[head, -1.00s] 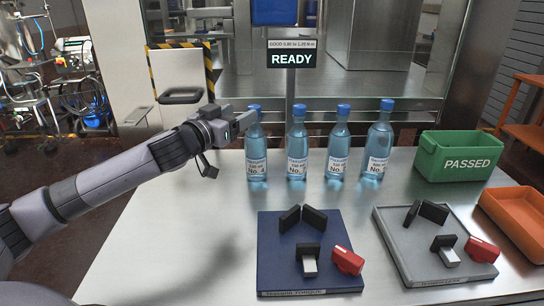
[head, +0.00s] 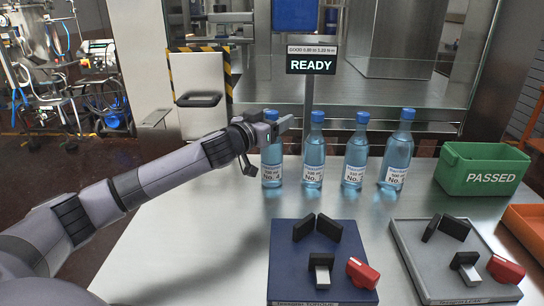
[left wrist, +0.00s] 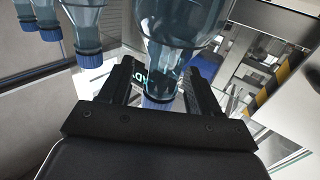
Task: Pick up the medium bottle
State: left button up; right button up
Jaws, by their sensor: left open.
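Several clear blue bottles with blue caps and white labels stand upright in a row on the steel table: the leftmost bottle (head: 272,172), second bottle (head: 313,152), third bottle (head: 355,152) and rightmost bottle (head: 397,150). The rightmost looks tallest. I cannot tell which is the medium one. My left gripper (head: 282,126) is at the neck of the leftmost bottle, just below its cap. In the left wrist view, the open fingers (left wrist: 160,88) stand on either side of a bottle neck, with its cap (left wrist: 158,102) between them. Contact cannot be told. My right gripper is not in view.
A blue tray (head: 283,283) and a grey tray (head: 410,270) with black and red parts lie in front of the bottles. A green PASSED bin (head: 482,170) and an orange bin (head: 525,225) stand at the right. A READY sign (head: 311,67) on a post rises behind.

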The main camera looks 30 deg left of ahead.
pick_arm(q)
jog(key=shift+w, duration=0.6)
grip_shut()
jog(key=shift+r, duration=0.1)
